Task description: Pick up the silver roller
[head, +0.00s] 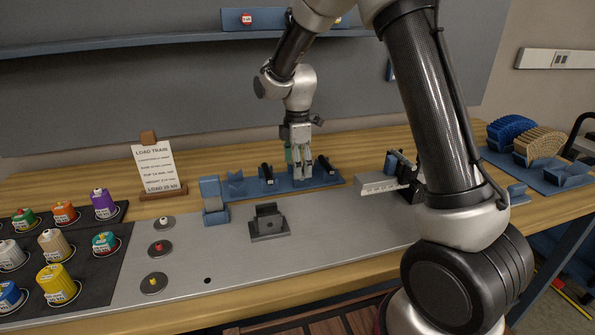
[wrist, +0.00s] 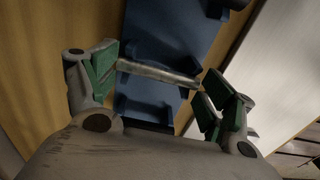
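The silver roller (wrist: 158,72) shows in the wrist view as a slim metal bar lying across a blue rack (wrist: 165,30). In the head view I cannot make the roller out; my gripper hides that spot. My gripper (wrist: 160,88) has its two green-padded fingers apart, one towards each end of the roller. The roller's left end is close to the left pad; whether they touch I cannot tell. In the head view my gripper (head: 302,172) points down at the blue rack (head: 293,188) on the bench.
Dark-ended pieces stand on the rack on both sides of my gripper, left (head: 267,173) and right (head: 325,166). A grey block (head: 269,223) stands in front on the metal plate (head: 220,270). A sign (head: 155,168) and colored spools stand left. The plate's front middle is clear.

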